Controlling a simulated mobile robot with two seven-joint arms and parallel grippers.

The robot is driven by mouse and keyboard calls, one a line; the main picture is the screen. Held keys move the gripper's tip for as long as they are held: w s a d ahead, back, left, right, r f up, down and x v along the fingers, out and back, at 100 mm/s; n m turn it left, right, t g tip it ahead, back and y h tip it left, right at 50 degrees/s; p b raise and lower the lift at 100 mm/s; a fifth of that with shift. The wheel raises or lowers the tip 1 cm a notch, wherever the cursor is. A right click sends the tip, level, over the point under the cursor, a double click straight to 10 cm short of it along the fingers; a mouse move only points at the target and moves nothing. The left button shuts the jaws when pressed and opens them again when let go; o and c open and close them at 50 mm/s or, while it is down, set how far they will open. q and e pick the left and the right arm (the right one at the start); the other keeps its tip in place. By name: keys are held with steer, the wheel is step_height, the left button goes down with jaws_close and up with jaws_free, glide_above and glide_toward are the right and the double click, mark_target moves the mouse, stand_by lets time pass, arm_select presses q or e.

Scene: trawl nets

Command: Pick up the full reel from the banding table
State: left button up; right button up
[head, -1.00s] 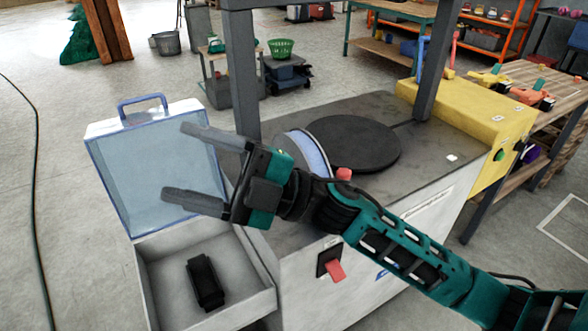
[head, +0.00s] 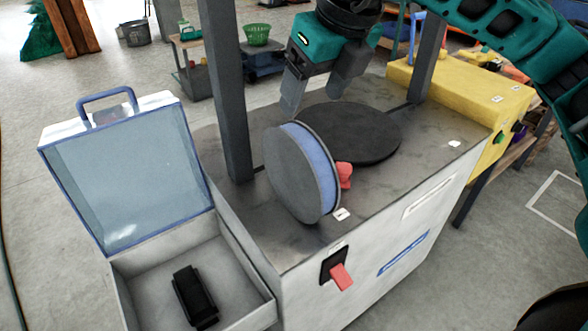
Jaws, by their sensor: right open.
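The full reel (head: 296,172), a grey-flanged spool wound with pale blue band, stands upright on its edge on the banding table (head: 400,190). It is near the table's front left, in front of the black turntable disc (head: 362,132). A small red part (head: 344,175) shows just right of the reel. My right gripper (head: 318,98) is open and empty, pointing down above and behind the reel, over the disc's back left edge. It does not appear to touch the reel. My left gripper is not in view.
An open box (head: 232,240) with a clear blue-edged lid (head: 130,160) stands at the table's left, with a black item (head: 195,296) inside. Grey posts (head: 224,90) rise from the table. A red lever (head: 341,277) is on its front. A yellow control housing (head: 455,95) stands at the right.

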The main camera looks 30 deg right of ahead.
mark_target(298, 130)
steer(key=x, duration=0.6)
steer(key=shift+w+f+b, duration=0.15)
steer(key=shift+f+b, duration=0.15)
steer(key=shift+f, duration=0.05)
steer(key=shift+x, duration=2.9)
steer(key=shift+w+d+r, duration=0.1)
steer(key=shift+w, duration=0.1)
jaws_close()
steer(key=shift+r, duration=0.1)
